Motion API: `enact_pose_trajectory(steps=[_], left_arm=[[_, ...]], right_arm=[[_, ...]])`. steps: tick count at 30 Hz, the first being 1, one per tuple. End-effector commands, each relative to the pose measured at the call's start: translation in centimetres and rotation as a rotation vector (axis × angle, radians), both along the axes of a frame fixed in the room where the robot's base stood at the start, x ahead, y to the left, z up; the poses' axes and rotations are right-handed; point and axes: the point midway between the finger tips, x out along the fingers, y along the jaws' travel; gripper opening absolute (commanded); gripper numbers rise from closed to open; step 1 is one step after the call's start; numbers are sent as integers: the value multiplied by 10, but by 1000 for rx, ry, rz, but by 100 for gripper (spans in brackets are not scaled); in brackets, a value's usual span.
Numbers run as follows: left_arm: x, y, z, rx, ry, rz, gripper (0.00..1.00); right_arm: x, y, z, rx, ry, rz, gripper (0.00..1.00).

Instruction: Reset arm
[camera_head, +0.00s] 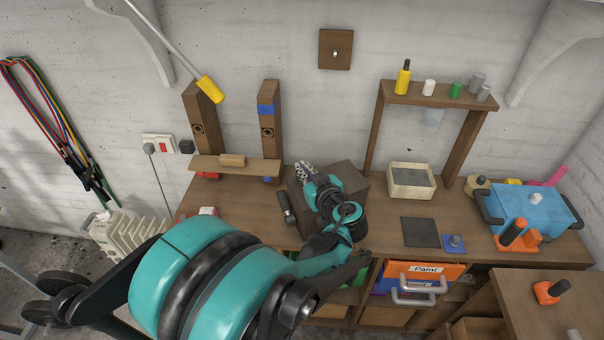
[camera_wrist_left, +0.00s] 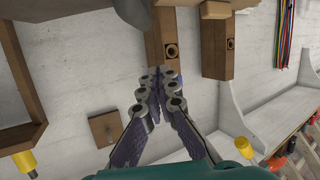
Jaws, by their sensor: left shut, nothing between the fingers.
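My left arm comes in from the lower left in the head view and reaches over the wooden workbench (camera_head: 375,222). My left gripper (camera_head: 304,170) is above the bench in front of a dark brown block (camera_head: 348,172). In the left wrist view the left gripper's fingers (camera_wrist_left: 158,78) run together at their tips, shut with nothing between them. My right gripper is in neither view.
Two wooden posts (camera_head: 269,120) with a low shelf (camera_head: 236,165) stand behind the gripper, to its left. A black-handled tool (camera_head: 287,208) lies close by. A tray (camera_head: 410,180), a dark pad (camera_head: 420,232) and a blue toolbox (camera_head: 532,207) are on the right.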

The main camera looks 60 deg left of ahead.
Motion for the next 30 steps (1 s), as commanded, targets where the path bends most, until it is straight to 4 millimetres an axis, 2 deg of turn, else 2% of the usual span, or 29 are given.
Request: enact_pose_trajectory(steps=[1,3,9,15,25,28,30], left_arm=[[-3,-18,5,-2,0,-12,0],[-7,-35,8,-2,0,-12,0],[-17,-72,17,-1,1,-10,0],[-22,-89,20,-2,0,-4,0],[-24,-92,20,-4,4,-5,0],[-21,-98,6,-43,56,-40,0],[-16,-109,-15,-109,142,-108,0]], right_arm=[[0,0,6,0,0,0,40],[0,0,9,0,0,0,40],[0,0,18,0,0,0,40],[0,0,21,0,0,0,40],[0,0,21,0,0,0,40],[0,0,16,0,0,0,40],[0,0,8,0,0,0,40]])
